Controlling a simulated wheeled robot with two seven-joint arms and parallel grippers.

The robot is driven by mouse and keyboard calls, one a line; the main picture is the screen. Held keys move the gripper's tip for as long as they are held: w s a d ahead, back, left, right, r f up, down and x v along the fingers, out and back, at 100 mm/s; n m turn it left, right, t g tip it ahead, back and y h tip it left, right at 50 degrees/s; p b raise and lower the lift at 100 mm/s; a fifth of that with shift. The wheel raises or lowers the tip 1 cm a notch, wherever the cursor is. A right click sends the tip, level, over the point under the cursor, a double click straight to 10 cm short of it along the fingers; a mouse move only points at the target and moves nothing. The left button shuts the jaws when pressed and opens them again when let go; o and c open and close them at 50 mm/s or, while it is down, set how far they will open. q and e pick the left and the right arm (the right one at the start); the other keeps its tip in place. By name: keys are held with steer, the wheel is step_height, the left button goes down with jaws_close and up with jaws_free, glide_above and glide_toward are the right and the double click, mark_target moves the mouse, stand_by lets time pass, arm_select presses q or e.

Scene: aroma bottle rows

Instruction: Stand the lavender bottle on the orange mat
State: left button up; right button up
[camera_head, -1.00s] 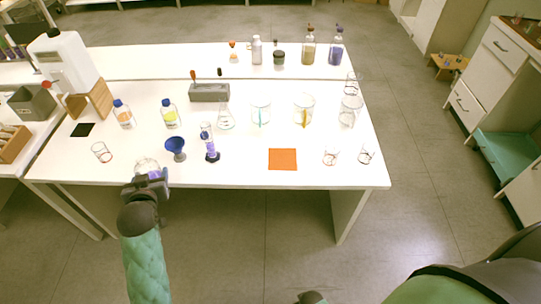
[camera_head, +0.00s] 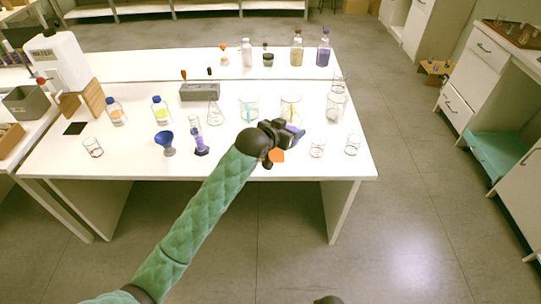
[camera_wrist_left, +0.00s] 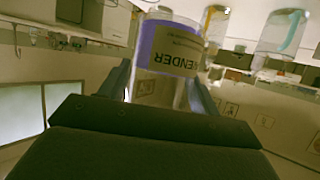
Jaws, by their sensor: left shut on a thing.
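My left gripper (camera_head: 292,132) is shut on the lavender bottle (camera_head: 299,134), over the front right part of the table. The bottle sits between the two fingers. The orange mat (camera_head: 277,156) lies flat just below the gripper in the head view, and the gripper and arm hide most of it. I cannot tell how high the bottle is above it.
Two small beakers (camera_head: 317,148) (camera_head: 352,145) stand right of the mat. A purple-based cylinder (camera_head: 199,140) and blue funnel (camera_head: 166,141) stand to its left. Large beakers (camera_head: 290,105) stand behind. Bottles (camera_head: 296,52) line the back shelf. The table's front edge is close to the mat.

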arm_select(q)
steer(key=w+d+f+m+g+h+b, duration=0.1)
steer(key=w+d+f, duration=0.2)
arm_select(e)
step_height(320, 180, up, 5)
arm_select(q)
steer(key=shift+m, duration=0.3)
steer(key=shift+w+a+f+p, duration=0.85)
steer(key=shift+w+a+f, duration=0.25)
steer(key=shift+a+f, duration=0.65)
steer(key=shift+w+a+f+p, duration=0.9)
steer(key=shift+w+a+f, duration=0.35)
steer(key=shift+f, duration=0.9)
steer(key=shift+w+a+f+p, duration=0.95)
steer(key=shift+a+f, duration=0.65)
steer(key=shift+f, duration=0.35)
arm_select(e)
steer(key=s+d+f, duration=0.1)
steer(key=f, duration=0.7)
steer(key=s+d+f, duration=0.1)
steer(key=s+f, duration=0.1)
steer(key=f, duration=0.6)
steer(key=shift+s+d+f, duration=0.25)
steer(key=shift+f, duration=0.05)
arm_select(q)
steer(key=shift+f, duration=0.1)
arm_select(e)
steer(key=shift+r, duration=0.1)
